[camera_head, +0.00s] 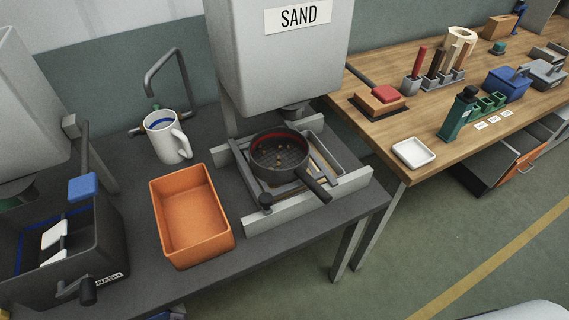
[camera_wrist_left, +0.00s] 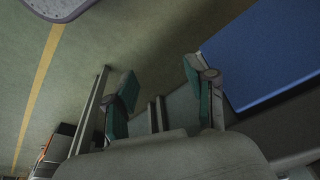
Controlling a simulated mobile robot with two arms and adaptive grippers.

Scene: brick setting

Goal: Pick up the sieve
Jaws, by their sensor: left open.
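The sieve (camera_head: 281,150) is a round dark pan with a red inner band, a mesh bottom and a dark handle (camera_head: 314,187) pointing to the lower right. Some small bits lie on its mesh. It sits on a metal frame under the SAND hopper (camera_head: 288,60) in the head view. My left gripper (camera_wrist_left: 162,88) shows in the left wrist view with its two teal-padded fingers apart and nothing between them. The sieve does not show in that view, and neither gripper shows in the head view.
An orange bin (camera_head: 190,257) and a white mug (camera_head: 166,136) stand left of the sieve. A dark WASH tub (camera_head: 110,240) is at far left. Pale rails (camera_head: 308,204) flank the frame. A wooden bench (camera_head: 420,125) with tools stands at right. A blue surface (camera_wrist_left: 265,50) is beside my left gripper.

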